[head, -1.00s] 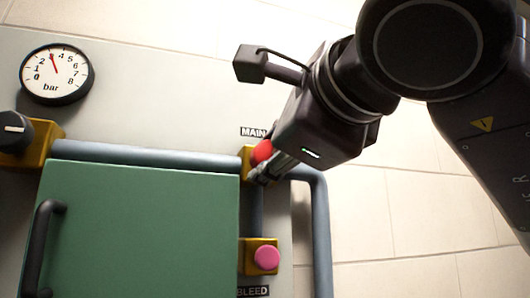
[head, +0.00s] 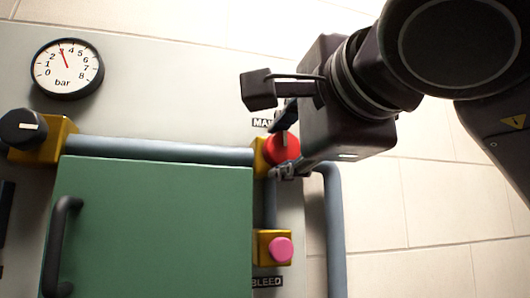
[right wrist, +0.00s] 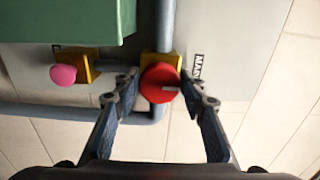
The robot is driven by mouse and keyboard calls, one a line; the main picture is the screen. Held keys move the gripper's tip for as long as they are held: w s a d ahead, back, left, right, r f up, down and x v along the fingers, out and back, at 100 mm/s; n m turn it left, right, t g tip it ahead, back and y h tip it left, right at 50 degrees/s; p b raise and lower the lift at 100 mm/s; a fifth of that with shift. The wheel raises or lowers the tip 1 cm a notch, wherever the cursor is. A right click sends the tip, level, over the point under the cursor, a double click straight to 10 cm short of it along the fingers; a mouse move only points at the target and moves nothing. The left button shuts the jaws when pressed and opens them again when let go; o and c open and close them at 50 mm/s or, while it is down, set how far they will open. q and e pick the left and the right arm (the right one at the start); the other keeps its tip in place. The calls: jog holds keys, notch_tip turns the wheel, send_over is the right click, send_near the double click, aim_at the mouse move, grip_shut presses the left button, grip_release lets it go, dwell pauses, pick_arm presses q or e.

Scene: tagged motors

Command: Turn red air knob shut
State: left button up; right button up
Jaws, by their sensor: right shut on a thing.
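The red knob (head: 283,148) sits on a yellow valve block beneath the MAIN label, on a grey-blue pipe. Its pale pointer line points up toward the label. The right wrist view shows the same gripper (right wrist: 159,87) with a finger on each side. My left gripper is not in view.
A gauge (head: 67,69) marked bar reads about 3. A black knob (head: 23,127) is at the pipe's left end. A pink button (head: 279,250) sits above the BLEED label. A green door (head: 155,225) with a black handle (head: 60,245) stands left of the knob.

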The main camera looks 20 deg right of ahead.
jog(key=o, duration=1.1)
jog(key=shift+o, duration=0.2)
jog(key=s, duration=1.2)
jog(key=shift+d, duration=0.15)
